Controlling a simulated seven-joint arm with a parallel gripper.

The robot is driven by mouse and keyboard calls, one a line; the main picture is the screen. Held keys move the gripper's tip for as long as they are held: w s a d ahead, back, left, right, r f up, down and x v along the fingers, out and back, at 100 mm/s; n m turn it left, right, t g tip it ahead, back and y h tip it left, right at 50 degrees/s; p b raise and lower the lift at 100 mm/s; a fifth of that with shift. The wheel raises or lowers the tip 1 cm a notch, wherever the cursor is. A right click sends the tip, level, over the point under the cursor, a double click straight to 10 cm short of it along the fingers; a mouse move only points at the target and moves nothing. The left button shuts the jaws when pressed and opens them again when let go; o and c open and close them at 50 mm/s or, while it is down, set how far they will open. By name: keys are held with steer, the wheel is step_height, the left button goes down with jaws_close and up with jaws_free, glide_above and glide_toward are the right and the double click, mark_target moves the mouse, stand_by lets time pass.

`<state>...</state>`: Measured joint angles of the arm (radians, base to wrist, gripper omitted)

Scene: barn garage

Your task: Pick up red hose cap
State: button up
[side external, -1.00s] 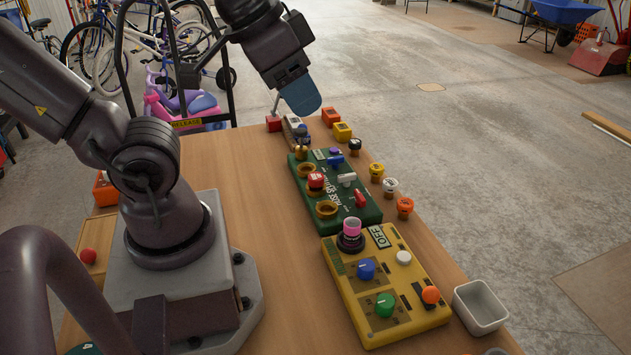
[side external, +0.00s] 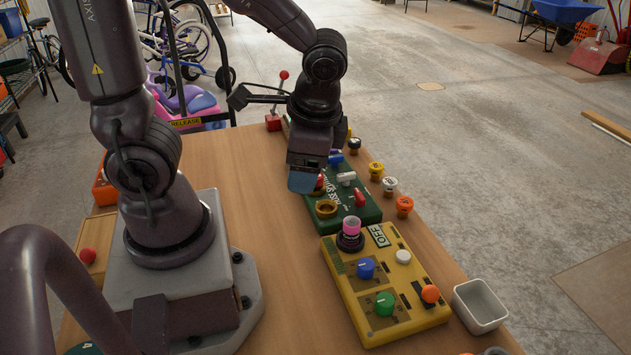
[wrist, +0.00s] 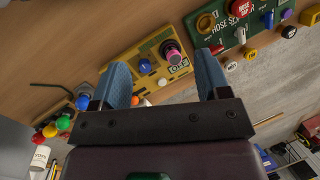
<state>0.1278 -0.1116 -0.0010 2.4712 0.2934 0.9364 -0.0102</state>
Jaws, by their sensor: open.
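The red hose cap (wrist: 243,8) with white lettering sits on the green hose board (wrist: 262,32), at the top of the wrist view. In the side view only a red sliver of the cap (side external: 320,183) shows beside my gripper (side external: 302,184), which hides the rest. The green board (side external: 372,213) lies on the wooden table. My gripper hangs pointing down, just left of the cap in the side view. In the wrist view its blue fingers (wrist: 162,60) are wide apart with nothing between them. The cap lies beyond the right finger, outside the jaws.
A yellow panel (side external: 347,292) with knobs stands in front of the green board. Several small caps (side external: 390,186) line the table's right edge. A white bin (side external: 480,306) sits at the front right. The wooden table (side external: 260,210) is clear between my base and the boards.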

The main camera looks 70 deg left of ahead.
steer(key=w+a+f+m+y, duration=0.1)
steer(key=a+f+m+y, duration=0.35)
steer(key=f+m, duration=0.25)
steer(key=w+a+f+m+y, duration=0.1)
steer(key=a+f+m+y, duration=0.2)
steer(key=f+m+y, duration=0.35)
steer(key=w+a+f+m+t, duration=0.1)
steer(key=w+a, duration=0.1)
steer(key=a, duration=0.2)
steer(key=w+a+f+m+t, duration=0.1)
steer(key=w+a+f, duration=0.1)
steer(key=a, duration=0.2)
steer(key=w+a+f+m+t, duration=0.1)
steer(key=w+a, duration=0.1)
steer(key=a, duration=0.2)
steer(key=shift+f+t+h, duration=0.3)
steer(key=shift+f+t, duration=0.1)
steer(key=c, duration=1)
